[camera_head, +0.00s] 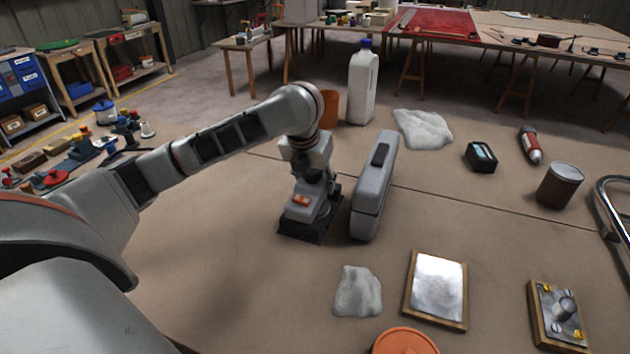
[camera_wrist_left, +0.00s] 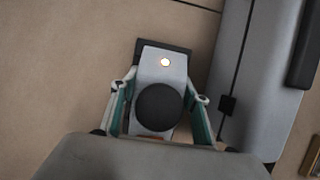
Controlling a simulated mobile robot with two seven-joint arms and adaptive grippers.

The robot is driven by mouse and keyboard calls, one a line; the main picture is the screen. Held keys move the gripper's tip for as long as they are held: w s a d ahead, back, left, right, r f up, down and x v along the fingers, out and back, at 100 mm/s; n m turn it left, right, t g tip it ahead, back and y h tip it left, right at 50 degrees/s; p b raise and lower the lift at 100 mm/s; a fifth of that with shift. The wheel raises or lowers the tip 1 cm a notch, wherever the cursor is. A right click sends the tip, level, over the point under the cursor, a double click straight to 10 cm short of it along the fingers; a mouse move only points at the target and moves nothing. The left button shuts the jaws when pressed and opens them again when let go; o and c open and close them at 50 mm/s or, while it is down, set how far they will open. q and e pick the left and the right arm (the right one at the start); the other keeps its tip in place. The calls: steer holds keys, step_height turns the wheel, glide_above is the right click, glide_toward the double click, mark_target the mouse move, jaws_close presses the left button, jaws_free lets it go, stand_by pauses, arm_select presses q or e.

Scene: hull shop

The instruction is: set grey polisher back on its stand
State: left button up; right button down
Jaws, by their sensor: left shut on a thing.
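My left gripper (camera_head: 310,178) points down at the middle of the bench and is shut on the grey polisher (camera_head: 299,204), which has an orange switch on its side. The polisher is upright over a dark flat base (camera_head: 303,232); I cannot tell whether this base is its own pad or a stand. In the left wrist view, the polisher (camera_wrist_left: 160,68) shows a black round knob and a small light, with a green-padded finger on either side of it. My left gripper also shows there (camera_wrist_left: 160,105). My right gripper is out of view.
A grey case (camera_head: 368,208) stands close on the right. A white jug (camera_head: 362,90) and orange container (camera_head: 328,106) stand behind. Nearer lie a rag (camera_head: 357,291), a metal-faced board (camera_head: 437,288) and a board with a post (camera_head: 559,314). Bench space left of the polisher is clear.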

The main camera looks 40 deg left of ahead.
arm_select(q)
steer(key=shift+f, duration=0.4)
stand_by(0.3)
steer(key=o, duration=1)
steer(key=shift+f, duration=0.2)
